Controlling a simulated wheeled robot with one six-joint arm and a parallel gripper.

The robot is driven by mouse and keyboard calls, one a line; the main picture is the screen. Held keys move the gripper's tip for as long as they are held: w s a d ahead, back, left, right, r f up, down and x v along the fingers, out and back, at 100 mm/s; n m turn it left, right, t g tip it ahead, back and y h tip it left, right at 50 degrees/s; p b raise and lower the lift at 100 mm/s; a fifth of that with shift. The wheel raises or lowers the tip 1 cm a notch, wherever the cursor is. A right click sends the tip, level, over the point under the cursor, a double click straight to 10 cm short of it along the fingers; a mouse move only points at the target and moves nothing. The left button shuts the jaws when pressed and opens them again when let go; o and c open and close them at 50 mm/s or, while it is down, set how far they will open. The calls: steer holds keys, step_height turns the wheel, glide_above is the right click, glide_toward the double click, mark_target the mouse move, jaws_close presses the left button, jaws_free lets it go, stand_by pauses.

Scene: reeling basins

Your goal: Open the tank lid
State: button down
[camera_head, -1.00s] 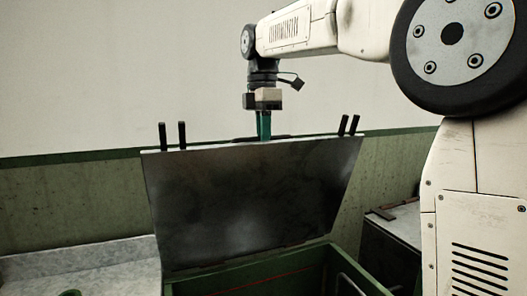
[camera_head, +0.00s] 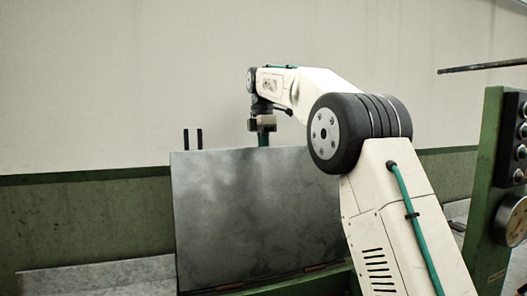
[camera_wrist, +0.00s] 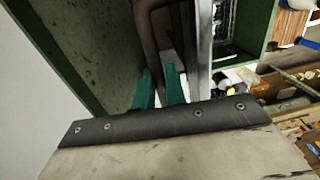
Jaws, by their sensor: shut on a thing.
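The tank lid (camera_head: 255,215) is a grey metal panel standing raised, close to upright, with its inner face towards the head camera. My gripper (camera_head: 263,142) is at the middle of the lid's top edge, pointing down. In the wrist view its teal fingers (camera_wrist: 159,80) are closed about the dark curved handle (camera_wrist: 150,30) beside the lid's pale metal edge (camera_wrist: 203,45). The fingertips' exact contact with the handle is partly hidden. The lid's lower edge meets the green tank rim (camera_head: 310,283) at the bottom of the head view.
A green post with dark knobs and a round gauge (camera_head: 513,220) stands at the right. A dark rod (camera_head: 482,67) juts in above it. A pale ledge (camera_head: 100,275) runs along the wall at the left. The wrist view shows cluttered items (camera_wrist: 290,85) at right.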

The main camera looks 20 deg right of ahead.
steer(key=shift+w, duration=0.25)
steer(key=c, duration=1.7)
jaws_free()
steer(key=shift+c, duration=0.2)
steer(key=shift+o, duration=1.4)
steer(key=shift+w+f, duration=0.15)
steer(key=shift+w, duration=0.1)
steer(key=shift+s, duration=0.1)
step_height(320, 180, up, 4)
steer(key=shift+s+f, duration=0.1)
steer(key=s+a+r, duration=0.1)
steer(key=s, duration=1.4)
steer(key=shift+s+a+r, duration=0.15)
steer(key=shift+s+r, duration=0.05)
steer(key=shift+s, duration=0.2)
